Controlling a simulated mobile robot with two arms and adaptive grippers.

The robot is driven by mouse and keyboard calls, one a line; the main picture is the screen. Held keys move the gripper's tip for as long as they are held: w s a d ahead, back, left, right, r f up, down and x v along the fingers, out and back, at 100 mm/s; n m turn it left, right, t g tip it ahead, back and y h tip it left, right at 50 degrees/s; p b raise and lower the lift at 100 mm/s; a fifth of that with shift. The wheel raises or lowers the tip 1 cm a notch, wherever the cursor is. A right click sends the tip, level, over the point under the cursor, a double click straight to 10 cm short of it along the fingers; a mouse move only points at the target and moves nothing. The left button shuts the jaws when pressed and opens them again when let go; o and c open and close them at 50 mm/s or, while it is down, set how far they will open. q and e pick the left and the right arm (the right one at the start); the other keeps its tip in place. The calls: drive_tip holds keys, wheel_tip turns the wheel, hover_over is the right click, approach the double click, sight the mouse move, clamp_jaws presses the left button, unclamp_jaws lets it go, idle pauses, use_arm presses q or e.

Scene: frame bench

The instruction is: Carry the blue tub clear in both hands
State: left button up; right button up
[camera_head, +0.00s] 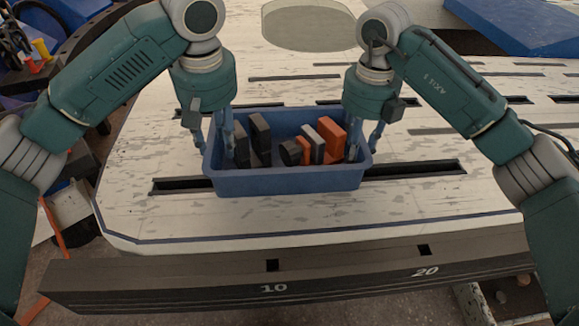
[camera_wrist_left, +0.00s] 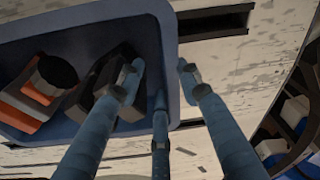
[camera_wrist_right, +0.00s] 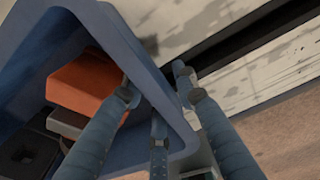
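The blue tub (camera_head: 285,182) stands upright on the pale slotted bench top. It holds several black, grey and orange pieces. My left gripper (camera_head: 213,150) points down at the tub's left end. In the left wrist view its fingers (camera_wrist_left: 158,75) straddle the tub wall (camera_wrist_left: 152,45), one inside and one outside, with gaps showing. My right gripper (camera_head: 363,150) is at the right end. In the right wrist view its fingers (camera_wrist_right: 153,82) straddle the wall (camera_wrist_right: 122,40) likewise, spread apart. An orange block (camera_wrist_right: 88,85) lies close to its inner finger. Both grippers look open.
The bench top (camera_head: 450,205) has dark slots, one running under the tub. A round greyish disc (camera_head: 310,25) lies behind it, and a blue panel (camera_head: 520,25) is at the back right. A dark numbered beam (camera_head: 340,275) runs along the front. Bare bench surrounds the tub.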

drive_tip(key=shift+r, duration=0.1)
use_arm(q)
wheel_tip(320, 180, up, 10)
drive_tip(key=s, duration=0.1)
drive_tip(key=shift+s+d+f, duration=0.15)
drive_tip(key=shift+d+f, duration=0.1)
drive_tip(key=shift+d, duration=0.1)
use_arm(e)
wheel_tip(320, 180, up, 12)
idle(0.4)
